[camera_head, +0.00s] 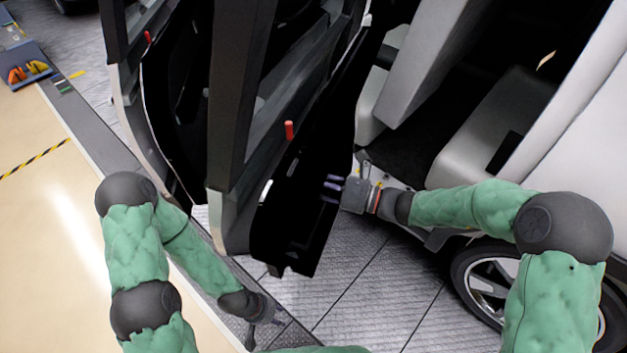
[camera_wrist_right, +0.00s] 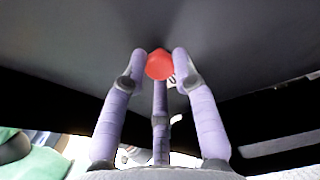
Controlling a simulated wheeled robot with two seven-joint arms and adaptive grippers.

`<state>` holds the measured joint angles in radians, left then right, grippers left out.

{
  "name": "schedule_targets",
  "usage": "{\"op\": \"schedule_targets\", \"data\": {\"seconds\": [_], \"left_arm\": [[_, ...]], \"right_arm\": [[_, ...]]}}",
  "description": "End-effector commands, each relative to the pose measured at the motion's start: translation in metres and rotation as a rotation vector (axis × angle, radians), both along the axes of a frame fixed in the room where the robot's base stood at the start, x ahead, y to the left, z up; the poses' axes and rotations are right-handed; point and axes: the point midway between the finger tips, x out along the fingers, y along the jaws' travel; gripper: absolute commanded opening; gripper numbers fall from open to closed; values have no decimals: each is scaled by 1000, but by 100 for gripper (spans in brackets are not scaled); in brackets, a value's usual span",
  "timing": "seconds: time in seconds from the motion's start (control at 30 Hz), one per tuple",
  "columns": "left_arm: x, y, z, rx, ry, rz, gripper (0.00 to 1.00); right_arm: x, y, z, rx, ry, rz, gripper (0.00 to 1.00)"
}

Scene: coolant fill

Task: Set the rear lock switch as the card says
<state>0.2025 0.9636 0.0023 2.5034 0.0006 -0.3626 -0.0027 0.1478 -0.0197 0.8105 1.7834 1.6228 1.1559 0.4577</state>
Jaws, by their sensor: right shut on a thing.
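An open car door (camera_head: 232,125) with a dark inner panel stands in the middle of the head view. My right gripper (camera_head: 331,188) is at this panel. The fingers hide that knob in the head view. A red pin (camera_head: 290,130) stands up from the upper part of the door. My left gripper (camera_head: 277,318) hangs low at the bottom, away from the door; its fingers are too small to read. I cannot make out a card.
Another door (camera_head: 130,95) with a red pin (camera_head: 148,38) stands open to the left. The car seats (camera_head: 470,130) and a wheel (camera_head: 487,285) are to the right. A blue tray (camera_head: 25,66) with orange things lies far left. The tan floor (camera_head: 45,230) at left is clear.

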Motion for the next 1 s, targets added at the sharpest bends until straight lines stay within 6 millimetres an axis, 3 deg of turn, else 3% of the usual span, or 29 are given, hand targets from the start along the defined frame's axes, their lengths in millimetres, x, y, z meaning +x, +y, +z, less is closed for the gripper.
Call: {"op": "schedule_targets", "data": {"seconds": [0.03, 0.17, 0.43, 0.47, 0.53, 0.87, 1.0], "left_arm": [[0, 0, -6, 0, 0, 0, 40], [0, 0, -12, 0, 0, 0, 40], [0, 0, -11, 0, 0, 0, 40], [0, 0, -11, 0, 0, 0, 40], [0, 0, -11, 0, 0, 0, 40], [0, 0, -11, 0, 0, 0, 40], [0, 0, -11, 0, 0, 0, 40]], "right_arm": [[0, 0, -13, 0, 5, -1, 0], [0, 0, -32, 0, 5, -1, 0], [0, 0, -33, -2, 4, -1, 0], [0, 0, -33, -3, 4, -1, 34], [-1, 0, -33, -2, 5, -1, 52], [-1, -1, -32, -1, 4, 0, 52], [-4, -9, -32, -1, 4, -2, 52]]}}
